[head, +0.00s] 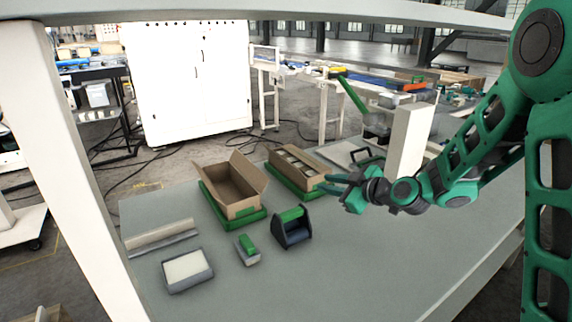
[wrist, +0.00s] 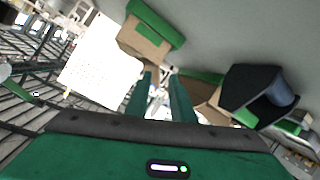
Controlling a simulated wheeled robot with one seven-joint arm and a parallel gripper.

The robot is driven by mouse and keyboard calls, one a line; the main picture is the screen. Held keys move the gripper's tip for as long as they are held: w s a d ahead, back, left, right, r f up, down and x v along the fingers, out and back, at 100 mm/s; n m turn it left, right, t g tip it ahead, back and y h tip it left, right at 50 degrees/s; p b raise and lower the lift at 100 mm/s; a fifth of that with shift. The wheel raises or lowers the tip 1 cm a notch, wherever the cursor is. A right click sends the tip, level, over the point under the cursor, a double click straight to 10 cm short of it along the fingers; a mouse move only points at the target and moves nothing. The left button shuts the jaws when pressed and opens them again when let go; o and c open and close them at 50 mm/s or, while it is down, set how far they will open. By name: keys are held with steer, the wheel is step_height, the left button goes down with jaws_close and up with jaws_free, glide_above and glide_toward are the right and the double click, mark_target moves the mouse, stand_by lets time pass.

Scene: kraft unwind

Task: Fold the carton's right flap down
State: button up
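An open brown carton (head: 238,208) stands in a green tray (head: 215,208) in the middle of the table in the head view. Its flaps are raised, with the right flap (head: 251,174) sloping outward. A second brown carton (head: 310,180), with pale contents, stands in another green tray (head: 313,194) to its right. My gripper (head: 328,184) is by the second carton's right end, its fingers apart and pointing left. In the wrist view the two fingers (wrist: 161,95) have a gap with nothing held in it. A carton (wrist: 143,42) shows beyond them; I cannot tell which one.
A black holder (head: 292,231) with a green top stands in front of the cartons; it also shows in the wrist view (wrist: 258,88). A small green-topped block (head: 248,250), a white-filled tray (head: 188,270) and a long pale bar (head: 160,237) lie left. The table's front right is clear.

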mark_target(286, 162)
steer(key=shift+w+a+n+t+y, duration=0.15)
steer(key=shift+w+a+t, duration=0.55)
steer(key=shift+w+a, duration=1.5)
steer(key=shift+w+a+n+t+y, duration=0.2)
steer(key=shift+w+a+t, duration=0.5)
steer(key=shift+w+a, duration=1.5)
steer(key=shift+w+a+m+t+y, duration=0.2)
steer(key=shift+w+a+t, duration=0.5)
steer(key=shift+w+a, duration=1.5)
steer(key=shift+w+d, duration=0.1)
